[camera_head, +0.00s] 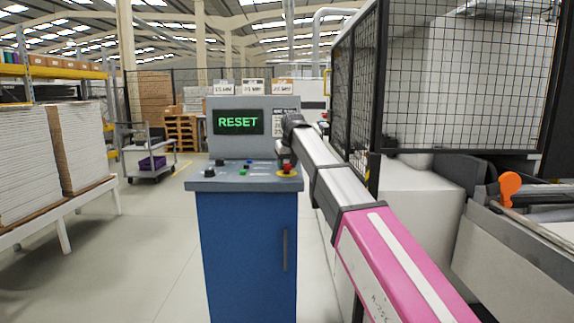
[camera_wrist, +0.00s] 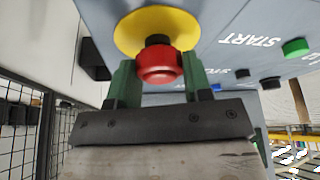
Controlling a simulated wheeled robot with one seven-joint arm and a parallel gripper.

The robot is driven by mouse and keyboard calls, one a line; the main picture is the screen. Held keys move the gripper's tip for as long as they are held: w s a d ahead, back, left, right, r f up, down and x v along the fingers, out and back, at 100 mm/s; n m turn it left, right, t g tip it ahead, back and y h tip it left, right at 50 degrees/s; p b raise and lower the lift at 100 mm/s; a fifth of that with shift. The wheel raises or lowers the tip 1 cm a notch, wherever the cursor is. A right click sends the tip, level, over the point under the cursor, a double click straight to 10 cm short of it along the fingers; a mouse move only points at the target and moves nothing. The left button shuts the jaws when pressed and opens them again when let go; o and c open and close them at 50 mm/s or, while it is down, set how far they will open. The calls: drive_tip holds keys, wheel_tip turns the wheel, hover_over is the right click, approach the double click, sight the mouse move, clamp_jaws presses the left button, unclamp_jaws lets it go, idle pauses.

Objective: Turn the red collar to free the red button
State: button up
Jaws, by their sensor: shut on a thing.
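The red button with its red collar (camera_wrist: 159,67) sits on a short black neck above a round yellow plate (camera_wrist: 135,32) in the wrist view. Button and collar cannot be told apart. My gripper (camera_wrist: 160,75) is shut on the red collar, one green finger at each side. In the head view the red button (camera_head: 288,168) and yellow plate (camera_head: 287,176) are at the right of the blue cabinet's sloping top. My arm reaches in from the lower right and hides part of that area. The screen (camera_head: 238,121) reads RESET in green.
The panel top also bears a green START button (camera_wrist: 296,47), a blue button (camera_wrist: 242,73) and black knobs. A mesh fence (camera_head: 352,90) stands close at the right. A board stack (camera_head: 85,145) lies at the left, with open floor between.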

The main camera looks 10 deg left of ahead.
drive_tip(key=shift+m, duration=0.7)
drive_tip(key=shift+h, duration=0.3)
drive_tip(key=o, duration=0.9)
drive_tip(key=v, duration=1)
drive_tip(key=shift+s+d+r, duration=0.1)
drive_tip(key=shift+s+r, duration=0.2)
drive_tip(key=shift+r, duration=0.05)
